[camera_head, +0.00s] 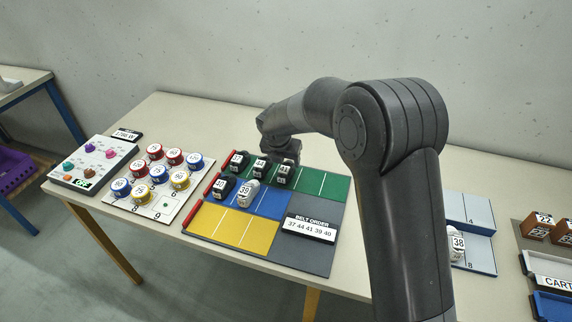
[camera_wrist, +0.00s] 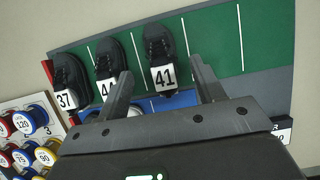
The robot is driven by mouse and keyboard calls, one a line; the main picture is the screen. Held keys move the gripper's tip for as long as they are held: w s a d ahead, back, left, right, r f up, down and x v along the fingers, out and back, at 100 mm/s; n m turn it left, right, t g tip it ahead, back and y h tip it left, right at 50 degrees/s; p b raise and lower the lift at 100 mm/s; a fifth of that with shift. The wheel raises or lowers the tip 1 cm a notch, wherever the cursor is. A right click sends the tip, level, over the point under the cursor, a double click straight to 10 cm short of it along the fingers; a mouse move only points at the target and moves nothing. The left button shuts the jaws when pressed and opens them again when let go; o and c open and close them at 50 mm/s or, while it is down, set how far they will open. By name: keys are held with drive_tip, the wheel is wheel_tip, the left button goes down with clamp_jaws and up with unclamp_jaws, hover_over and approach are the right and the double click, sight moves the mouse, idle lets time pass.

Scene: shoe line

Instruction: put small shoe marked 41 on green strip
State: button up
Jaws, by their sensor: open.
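The small black shoe marked 41 (camera_wrist: 160,58) stands on the green strip (camera_wrist: 220,42) in the wrist view, third along from the red edge. It also shows in the head view (camera_head: 284,172), just under my gripper. My gripper (camera_wrist: 166,82) is open, with one finger on each side of the shoe's label end in the wrist view; I cannot tell whether they touch it. Black shoes marked 37 (camera_wrist: 66,80) and 44 (camera_wrist: 108,62) stand left of it on the same strip. The head view shows the green strip's bare right part (camera_head: 322,184).
A dark shoe marked 40 (camera_head: 221,186) and a white shoe marked 39 (camera_head: 247,193) stand on the blue strip (camera_head: 272,203). The yellow strip (camera_head: 232,226) is empty. A belt order sign (camera_head: 309,228) reads 37 44 41 39 40. Numbered round tins (camera_head: 158,174) stand to the left.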

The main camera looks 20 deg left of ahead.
drive_tip(key=v, duration=0.7)
drive_tip(key=s+d+r+m, duration=0.5)
drive_tip(key=d+r+m, duration=0.3)
drive_tip(key=d, duration=0.4)
drive_tip(key=s+d+r+m, duration=0.4)
drive_tip(key=d+r+m, duration=0.2)
drive_tip(key=d+m, duration=0.45)
drive_tip(key=s+d+m+t, duration=0.1)
drive_tip(key=s+d+m, duration=1.4)
drive_tip(key=s, duration=0.5)
drive_tip(key=shift+d+f+m, duration=0.2)
drive_tip(key=shift+m, duration=1.05)
